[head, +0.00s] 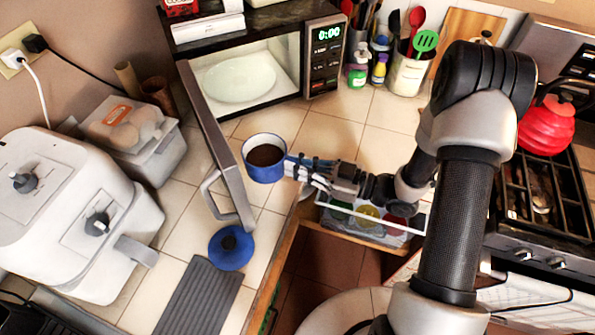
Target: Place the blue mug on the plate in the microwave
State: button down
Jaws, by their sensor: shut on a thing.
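The blue mug (250,172) has a pale rim and dark brown contents, and it is upright. My gripper (292,169) is shut on the mug's right side and holds it in front of the microwave; its height above the counter is hard to tell. The microwave (325,60) stands at the back with its door (222,150) swung open toward the front left. The white plate (240,79) lies inside the lit microwave with nothing on it. The mug is just right of the open door; whether they touch is unclear.
A blue lid (230,248) lies on the counter below the door's end, beside a grey ribbed mat (195,298). A white air fryer (70,210) fills the left. Bottles (358,68) and a utensil holder (408,75) stand right of the microwave. Tiles before the microwave are mostly clear.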

jog(key=shift+r+p, duration=1.45)
jog(key=shift+r, duration=3.55)
notch_tip(320, 180, up, 15)
jog(key=p, duration=1)
jog(key=w+d+f+m+t+h+b, duration=0.2)
jog(key=w+m+t+h+b, duration=0.15)
jog(key=w, duration=0.25)
jog(key=w+d+f+m+t+h+b, duration=0.2)
jog(key=w+f+m+t+h+b, duration=0.15)
jog(key=w+t, duration=0.2)
jog(key=w+d+f+m+t+h+b, duration=0.2)
jog(key=w+d+f+m+h+b, duration=0.1)
jog(key=d+m+h, duration=0.4)
jog(key=d+f+h, duration=0.1)
jog(key=d+h, duration=0.1)
jog(key=h, duration=0.1)
jog(key=shift+d+t, duration=0.15)
jog(key=shift+t, duration=0.25)
